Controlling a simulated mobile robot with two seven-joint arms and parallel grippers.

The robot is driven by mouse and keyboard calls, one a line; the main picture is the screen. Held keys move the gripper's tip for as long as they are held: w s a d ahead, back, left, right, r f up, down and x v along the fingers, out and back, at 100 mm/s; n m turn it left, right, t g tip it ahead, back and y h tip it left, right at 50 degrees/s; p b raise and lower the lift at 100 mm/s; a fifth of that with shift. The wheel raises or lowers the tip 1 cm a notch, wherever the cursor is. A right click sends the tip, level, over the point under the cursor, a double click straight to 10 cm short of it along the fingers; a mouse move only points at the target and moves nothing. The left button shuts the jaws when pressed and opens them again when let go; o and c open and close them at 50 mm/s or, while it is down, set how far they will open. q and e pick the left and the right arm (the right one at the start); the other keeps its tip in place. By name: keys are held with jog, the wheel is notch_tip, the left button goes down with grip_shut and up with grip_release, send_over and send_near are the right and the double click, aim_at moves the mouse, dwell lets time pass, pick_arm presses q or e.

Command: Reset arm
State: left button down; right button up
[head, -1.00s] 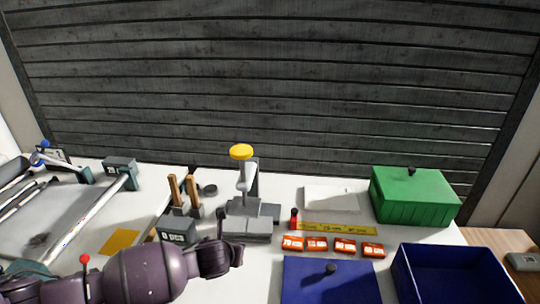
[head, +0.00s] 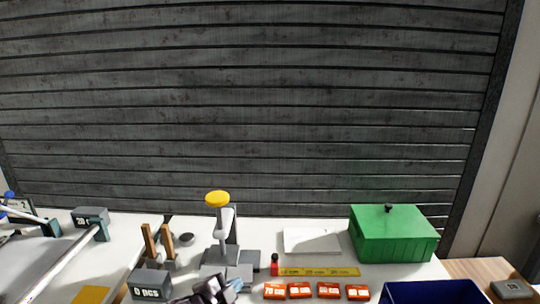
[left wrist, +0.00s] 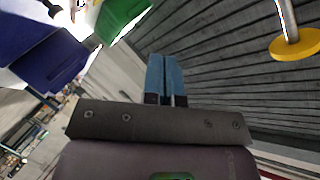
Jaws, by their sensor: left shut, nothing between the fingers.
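My left gripper (head: 236,285) shows at the bottom of the head view, just in front of the grey press (head: 228,262) with the yellow round knob (head: 217,198). In the left wrist view its two blue fingers (left wrist: 166,78) lie together, with nothing between them. The yellow knob (left wrist: 296,45) also shows at the right of that view. Most of my left arm is below the head view's edge. My right gripper is in neither view.
A green lidded box (head: 392,238) and a blue bin (head: 432,292) stand at the right. Several orange blocks (head: 300,291) lie before a yellow strip (head: 320,271). A grey block (head: 152,284) and upright wooden handles (head: 150,242) stand left of the press. Grey slats rise behind.

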pick_arm(q)
jog(key=s+a+f+n+y, duration=0.3)
jog(key=s+a+f+n, duration=0.4)
jog(key=s, duration=0.5)
jog(key=s+a+f+n+y+b, duration=0.1)
jog(key=s+a+f+n+y, duration=0.3)
jog(key=s+a+f+n, duration=0.4)
jog(key=s+a+f, duration=0.2)
jog(key=s+a, duration=0.2)
jog(key=s, duration=0.1)
jog(key=shift+f+g+b, duration=0.3)
jog(key=shift+f+g, duration=0.1)
